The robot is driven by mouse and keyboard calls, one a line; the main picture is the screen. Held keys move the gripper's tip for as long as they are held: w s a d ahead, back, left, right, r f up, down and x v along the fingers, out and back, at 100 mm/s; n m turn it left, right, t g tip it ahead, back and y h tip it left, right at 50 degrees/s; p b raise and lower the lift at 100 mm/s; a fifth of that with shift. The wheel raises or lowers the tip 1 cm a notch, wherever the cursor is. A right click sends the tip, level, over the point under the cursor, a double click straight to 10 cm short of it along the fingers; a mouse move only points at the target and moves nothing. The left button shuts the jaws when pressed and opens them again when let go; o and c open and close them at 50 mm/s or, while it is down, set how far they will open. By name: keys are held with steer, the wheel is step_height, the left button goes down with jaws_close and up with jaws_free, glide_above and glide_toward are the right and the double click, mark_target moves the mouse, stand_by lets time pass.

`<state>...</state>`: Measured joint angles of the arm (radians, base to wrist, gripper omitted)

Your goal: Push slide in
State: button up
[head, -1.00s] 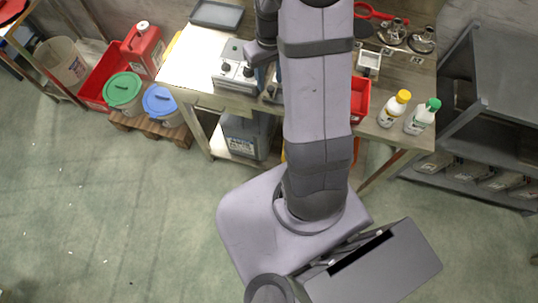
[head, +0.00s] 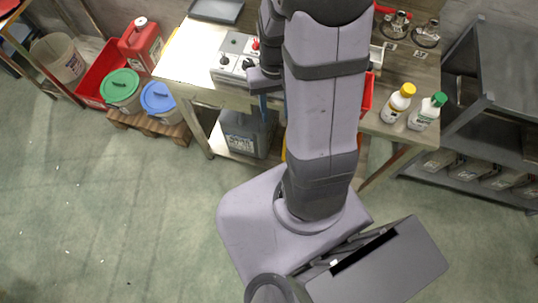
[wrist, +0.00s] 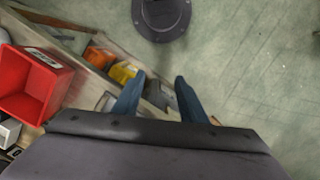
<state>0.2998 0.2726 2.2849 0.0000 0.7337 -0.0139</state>
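My gripper shows in the wrist view (wrist: 160,82) with its two blue fingers apart and nothing between them. In the head view a blue finger (head: 263,106) hangs at the front edge of the workbench (head: 190,68), right of a grey control box (head: 237,52). The box has dark knobs and a red one on top. I cannot make out a part that is clearly the slide; my arm hides the middle of the bench.
A red bin (wrist: 28,84) sits on the bench. Two capped bottles (head: 397,104) stand at its right end. A grey canister (head: 248,132) is on the shelf below. Lidded buckets (head: 160,99) stand at left. The green floor in front is open.

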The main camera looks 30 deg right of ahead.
steer(key=s+a+f+b, duration=0.2)
steer(key=f+b, duration=0.5)
steer(key=b, duration=0.1)
steer(key=s+a+f+n+b, duration=0.1)
steer(key=s+a+f+b, duration=0.2)
steer(key=f+b, duration=0.5)
steer(key=shift+s+f+n+t+b, duration=0.25)
steer(key=shift+s+n+t+b, duration=0.05)
steer(key=shift+b, duration=0.35)
steer(key=shift+r, duration=0.15)
